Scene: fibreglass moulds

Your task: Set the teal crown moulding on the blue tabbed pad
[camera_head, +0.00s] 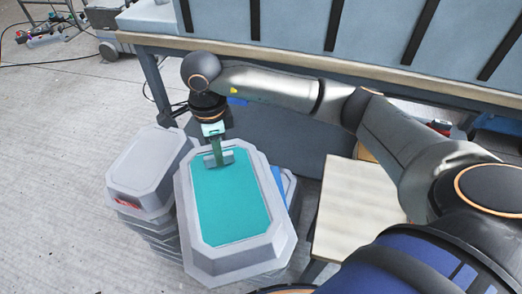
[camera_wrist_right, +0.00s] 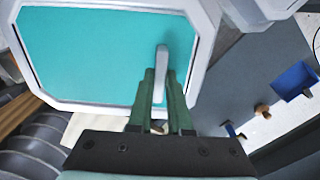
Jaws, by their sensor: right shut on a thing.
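The teal crown moulding (camera_head: 232,203) is an octagonal grey-rimmed piece with a teal middle and a small grey handle on it. It also fills the upper left of the right wrist view (camera_wrist_right: 90,55). My right gripper (camera_head: 217,155) comes down from above and is shut on the handle, which stands between its green fingers (camera_wrist_right: 160,90). A strip of blue, likely the blue tabbed pad (camera_head: 287,184), shows past the moulding's right edge. The moulding hides most of it, and I cannot tell whether the two touch. My left gripper is out of view.
A stack of grey moulds (camera_head: 150,176) stands close at the moulding's left. A pale wooden board (camera_head: 357,205) is to the right. A long workbench (camera_head: 290,58) runs behind. Open concrete floor (camera_head: 60,150) lies at the left.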

